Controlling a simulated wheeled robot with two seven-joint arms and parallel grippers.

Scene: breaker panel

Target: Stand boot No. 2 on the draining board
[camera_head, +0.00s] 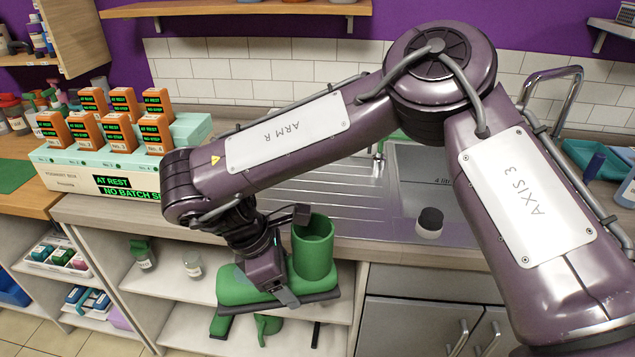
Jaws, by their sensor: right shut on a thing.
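A green boot (314,250) hangs in my right gripper (283,287), in front of the counter's front edge. It is about upright, with its open shaft at the top right and its toe to the left. My right gripper is shut on it near the ankle. I cannot read a number on it. The draining board (335,195) is the ridged metal area left of the sink, behind the boot; my arm covers part of it. Its visible part is bare. My left gripper is not in view.
The sink (425,185) lies right of the board, and a black-capped jar (430,222) stands at the front edge. Several orange units (118,132) stand on a pale box at left. Green items (267,326) show on the shelf below. A tap (553,95) stands at right.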

